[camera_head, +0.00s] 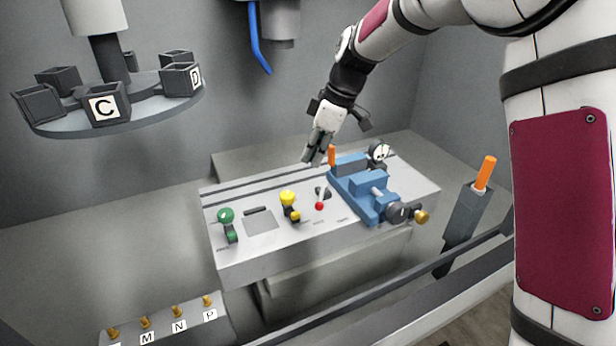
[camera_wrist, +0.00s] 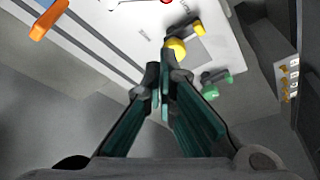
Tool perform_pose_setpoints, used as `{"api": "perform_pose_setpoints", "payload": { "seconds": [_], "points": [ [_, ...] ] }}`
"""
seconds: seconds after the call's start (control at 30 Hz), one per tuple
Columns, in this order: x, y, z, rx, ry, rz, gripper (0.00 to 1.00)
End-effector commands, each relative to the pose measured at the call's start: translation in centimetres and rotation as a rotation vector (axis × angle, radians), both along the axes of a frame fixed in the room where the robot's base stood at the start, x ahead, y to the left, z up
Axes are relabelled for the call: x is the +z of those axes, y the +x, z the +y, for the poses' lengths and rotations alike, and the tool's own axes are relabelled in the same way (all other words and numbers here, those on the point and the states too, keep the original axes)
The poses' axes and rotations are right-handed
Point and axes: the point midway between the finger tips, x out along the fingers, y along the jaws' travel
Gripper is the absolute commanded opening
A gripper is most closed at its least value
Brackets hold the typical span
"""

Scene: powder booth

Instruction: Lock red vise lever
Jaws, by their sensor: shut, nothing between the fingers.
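The red-knobbed lever (camera_head: 319,206) stands on the grey machine table, between the yellow lever and the blue vise (camera_head: 368,183). Its red knob also shows at the top edge of the wrist view (camera_wrist: 166,2), mostly cut off. My gripper (camera_head: 312,161) is above the back part of the table, behind and above the red lever and apart from it. In the wrist view my gripper (camera_wrist: 160,72) has its green-lined fingers together at the tips, with nothing between them.
A yellow lever (camera_head: 288,198) and a green lever (camera_head: 226,215) stand left of the red one. An orange handle (camera_head: 332,156) rises by the vise's back end. A carousel (camera_head: 120,115) with lettered bins hangs at left. An orange-handled holder (camera_head: 465,215) stands at right.

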Motion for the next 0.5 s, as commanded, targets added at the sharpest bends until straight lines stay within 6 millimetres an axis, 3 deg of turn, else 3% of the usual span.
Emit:
{"api": "perform_pose_setpoints", "payload": {
  "seconds": [0.13, 0.5],
  "points": [
    [-0.97, 0.83, 0.71, 0.041, 0.010, -0.003, 0.00],
    [-1.15, 1.03, 0.83, 0.051, 0.011, -0.005, 0.00]
  ]
}}
